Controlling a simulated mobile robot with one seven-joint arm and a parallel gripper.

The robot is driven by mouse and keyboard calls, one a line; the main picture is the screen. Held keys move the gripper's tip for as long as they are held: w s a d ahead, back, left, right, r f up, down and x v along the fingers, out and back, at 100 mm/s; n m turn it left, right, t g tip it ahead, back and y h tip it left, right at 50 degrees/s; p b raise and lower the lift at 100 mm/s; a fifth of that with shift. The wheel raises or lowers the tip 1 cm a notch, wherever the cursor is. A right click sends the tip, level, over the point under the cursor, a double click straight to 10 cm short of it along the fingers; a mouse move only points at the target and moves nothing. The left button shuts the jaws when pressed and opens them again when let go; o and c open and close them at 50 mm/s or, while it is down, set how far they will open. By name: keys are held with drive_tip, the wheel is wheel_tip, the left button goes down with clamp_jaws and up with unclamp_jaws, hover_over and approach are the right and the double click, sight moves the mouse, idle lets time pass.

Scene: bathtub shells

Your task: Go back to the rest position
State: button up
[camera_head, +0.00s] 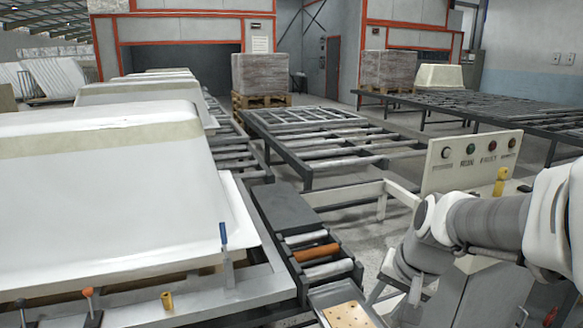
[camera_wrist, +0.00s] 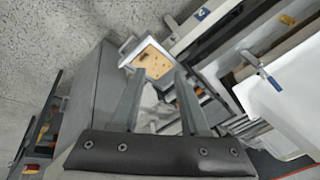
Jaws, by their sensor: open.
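My gripper (camera_wrist: 158,80) is open in the wrist view. Its two fingers stand apart and nothing is between them. In the head view my arm comes in from the right and bends down in front of the control panel; the fingers are hard to make out there. A small tray (camera_head: 322,299) with a yellowish perforated plate (camera_head: 347,315) sits at the bottom middle of the head view. The plate also shows beyond the fingertips in the wrist view (camera_wrist: 153,61), apart from them.
A large white bathtub shell (camera_head: 100,190) fills the left on a frame with clamps (camera_head: 226,255). A short roller section (camera_head: 318,252) lies beside it. The control panel (camera_head: 470,160) stands close behind my arm. Roller tables (camera_head: 330,145) and wrapped pallets (camera_head: 262,73) stand farther back.

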drive_tip(key=s+a+r+n+t+h, duration=0.1)
drive_tip(key=s+r+n, duration=0.2)
drive_tip(key=s, duration=0.4)
drive_tip(key=s+a+r+n+t, duration=0.1)
drive_tip(key=s+a+r+n, duration=0.15)
drive_tip(key=s, duration=0.35)
wheel_tip(320, 180, up, 18)
drive_tip(key=p, duration=1.7)
drive_tip(key=shift+s+d+f, duration=0.25)
drive_tip(key=shift+s+d, duration=0.05)
drive_tip(key=shift+d, duration=0.15)
